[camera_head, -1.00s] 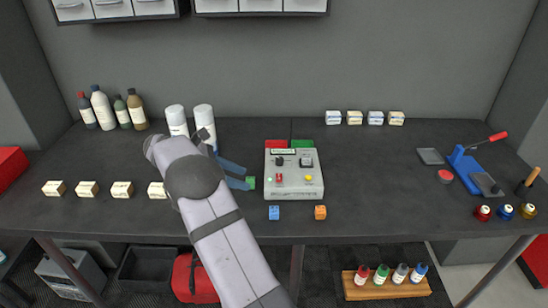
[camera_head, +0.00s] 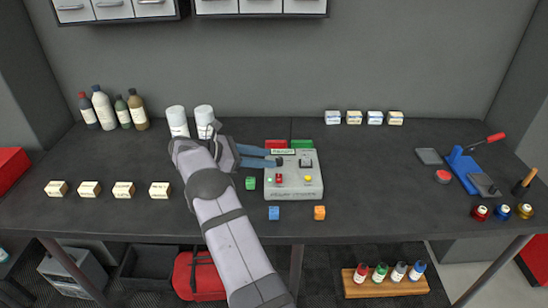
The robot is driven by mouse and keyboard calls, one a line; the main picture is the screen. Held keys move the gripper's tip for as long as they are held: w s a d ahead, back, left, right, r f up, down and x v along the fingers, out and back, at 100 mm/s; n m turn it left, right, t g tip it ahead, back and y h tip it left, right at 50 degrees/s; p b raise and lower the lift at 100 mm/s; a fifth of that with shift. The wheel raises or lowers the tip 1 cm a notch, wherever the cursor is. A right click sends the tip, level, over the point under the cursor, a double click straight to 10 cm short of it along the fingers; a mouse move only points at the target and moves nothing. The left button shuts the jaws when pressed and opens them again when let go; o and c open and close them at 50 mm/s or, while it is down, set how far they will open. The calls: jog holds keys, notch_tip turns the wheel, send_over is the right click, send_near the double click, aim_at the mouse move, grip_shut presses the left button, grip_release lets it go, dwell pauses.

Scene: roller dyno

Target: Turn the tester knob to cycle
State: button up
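My gripper (camera_head: 275,157) reaches in from the left with two blue fingers over the tester's upper left. The fingers are apart, with their tips right beside the knob. I cannot tell whether they touch it. A small dark window (camera_head: 305,162), a red control (camera_head: 279,179) and a yellow button (camera_head: 308,179) also show on the tester.
Red (camera_head: 276,144) and green (camera_head: 302,143) pads lie behind. White cylinders (camera_head: 177,121) stand behind my arm.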

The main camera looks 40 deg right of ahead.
aim_at(277, 159)
jog(key=shift+p+x, duration=0.55)
jog(key=shift+x, duration=1.55)
grip_shut()
